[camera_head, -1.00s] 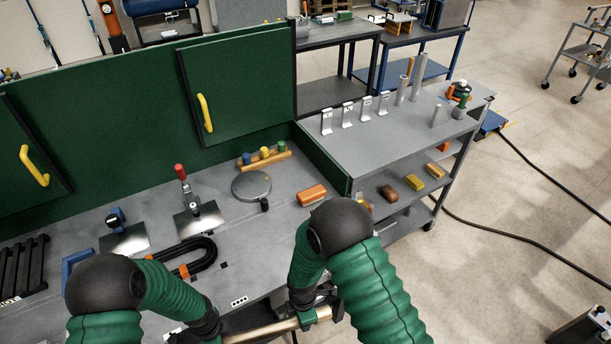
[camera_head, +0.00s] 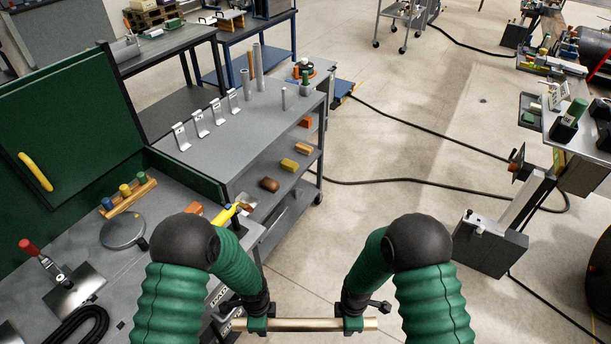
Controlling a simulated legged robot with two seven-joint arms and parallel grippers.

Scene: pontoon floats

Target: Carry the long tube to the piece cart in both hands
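The long tube (camera_head: 305,325), a pale brass-coloured bar, lies level across the bottom of the head view. My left gripper (camera_head: 256,324) is shut around it near its left end, and my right gripper (camera_head: 352,324) is shut around it near its right end. Both hold it in front of me, above the floor, with the left end close to the bench's front corner. The grey cart (camera_head: 225,160), which I take for the piece cart, stands ahead to the left. Its top carries several bent metal brackets (camera_head: 200,123) and upright tubes (camera_head: 258,67); coloured blocks (camera_head: 290,164) lie on a lower shelf.
The grey workbench (camera_head: 90,240) with a green back panel (camera_head: 75,120) is at left. A black cable (camera_head: 400,181) crosses the otherwise open floor (camera_head: 390,150). A dark box-like stand (camera_head: 490,243) and another workstation are at right.

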